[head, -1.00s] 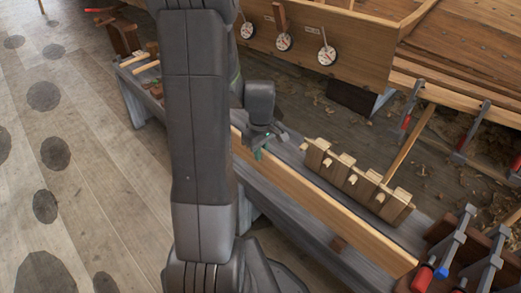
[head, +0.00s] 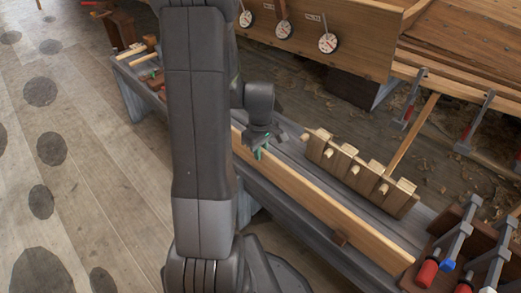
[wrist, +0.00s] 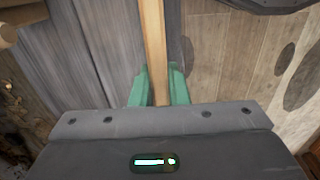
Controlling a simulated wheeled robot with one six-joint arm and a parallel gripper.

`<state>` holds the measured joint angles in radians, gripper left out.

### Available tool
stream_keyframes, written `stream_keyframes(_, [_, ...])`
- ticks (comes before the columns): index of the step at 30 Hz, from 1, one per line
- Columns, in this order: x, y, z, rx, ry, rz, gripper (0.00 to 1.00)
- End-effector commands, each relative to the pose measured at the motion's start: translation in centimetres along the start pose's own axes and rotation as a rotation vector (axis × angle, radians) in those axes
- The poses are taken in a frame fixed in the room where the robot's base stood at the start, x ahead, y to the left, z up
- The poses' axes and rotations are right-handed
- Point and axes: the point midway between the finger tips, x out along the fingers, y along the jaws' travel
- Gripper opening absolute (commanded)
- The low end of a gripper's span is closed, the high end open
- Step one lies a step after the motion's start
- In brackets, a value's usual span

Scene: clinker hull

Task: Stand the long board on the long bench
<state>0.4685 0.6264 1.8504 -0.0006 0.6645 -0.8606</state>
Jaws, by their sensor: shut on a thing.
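The long board (head: 325,211) is a pale plank standing on its long edge at the near side of the long grey bench (head: 293,150). My gripper (head: 262,150) is shut on the board from above, near the part of it next to my arm. In the wrist view the board (wrist: 154,50) runs straight away between the green fingertips (wrist: 158,86), with the bench top (wrist: 85,60) on its left and floor on its right. My arm hides the board's left end. I cannot tell whether its lower edge touches the bench top.
A wooden rack with several pegs (head: 358,177) stands on the bench behind the board. Floor at left is clear.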

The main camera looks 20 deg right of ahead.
Motion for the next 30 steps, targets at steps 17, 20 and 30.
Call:
stream_keyframes(17, [0.3, 0.05, -0.03, 0.0, 0.001, 0.002, 0.0])
stream_keyframes(20, [0.43, 0.05, -0.03, 0.0, 0.001, 0.002, 0.0])
stream_keyframes(30, [0.4, 0.02, -0.01, 0.0, 0.0, 0.001, 0.4])
